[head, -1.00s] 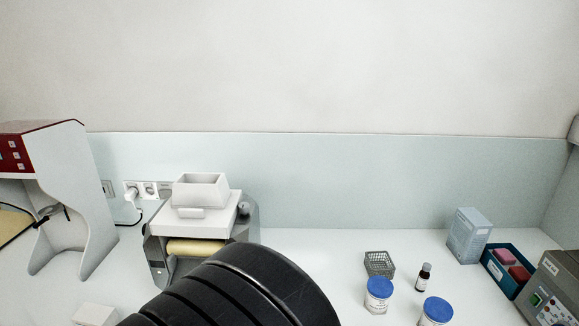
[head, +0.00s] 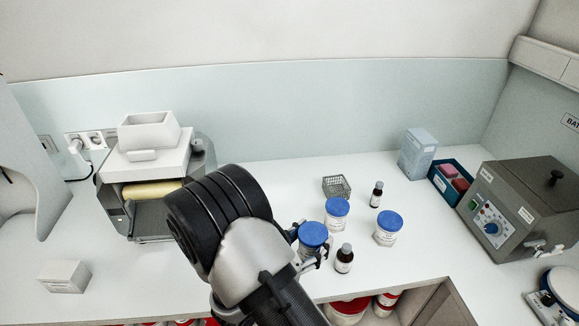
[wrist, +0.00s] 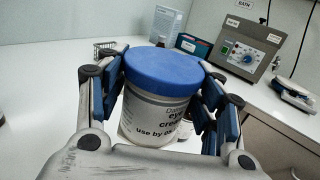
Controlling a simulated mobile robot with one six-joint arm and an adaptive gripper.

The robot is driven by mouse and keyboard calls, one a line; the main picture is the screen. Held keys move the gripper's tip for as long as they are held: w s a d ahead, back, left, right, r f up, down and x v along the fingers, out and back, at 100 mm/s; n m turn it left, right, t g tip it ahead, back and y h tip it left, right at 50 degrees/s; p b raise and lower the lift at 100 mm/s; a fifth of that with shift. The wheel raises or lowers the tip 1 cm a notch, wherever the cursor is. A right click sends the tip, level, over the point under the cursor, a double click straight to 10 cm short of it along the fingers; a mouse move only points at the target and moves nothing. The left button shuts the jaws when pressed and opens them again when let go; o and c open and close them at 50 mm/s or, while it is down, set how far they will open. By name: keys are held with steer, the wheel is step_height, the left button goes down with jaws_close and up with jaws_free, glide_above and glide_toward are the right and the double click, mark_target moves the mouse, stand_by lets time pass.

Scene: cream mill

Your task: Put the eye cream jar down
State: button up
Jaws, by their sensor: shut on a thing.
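My gripper (wrist: 162,105) is shut on the eye cream jar (wrist: 157,115), a white jar with a blue lid and a label reading "eye cream", upright between the blue finger pads. In the head view the held jar (head: 313,236) shows its blue lid at the end of my arm, over the white counter (head: 250,270). I cannot tell whether its base touches the counter. Two similar blue-lidded jars stand just behind it (head: 336,214) and to its right (head: 388,230).
A brown bottle (head: 344,260) stands close to the right of the held jar, another (head: 376,195) farther back by a wire basket (head: 337,187). A roller mill (head: 150,185) is at left, a grey bath unit (head: 520,205) at right. The counter's left front is clear, except a white box (head: 65,277).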

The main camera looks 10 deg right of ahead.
steer(key=w+a+r+n+t+y+p, duration=0.1)
steer(key=w+r+n+t+y+p, duration=0.2)
steer(key=w+r, duration=0.75)
steer(key=shift+t+y, duration=0.3)
steer(key=f+b, duration=0.2)
steer(key=f, duration=0.3)
steer(key=s+f+b, duration=0.1)
steer(key=f+b, duration=0.1)
steer(key=f, duration=0.4)
steer(key=f+b, duration=0.2)
steer(key=f, duration=0.4)
steer(key=shift+s+a+f, duration=0.2)
steer(key=shift+s+f, duration=0.05)
steer(key=shift+s, duration=0.1)
steer(key=shift+f+b, duration=0.2)
steer(key=shift+b, duration=0.15)
steer(key=o, duration=1.2)
steer(key=shift+r, duration=0.1)
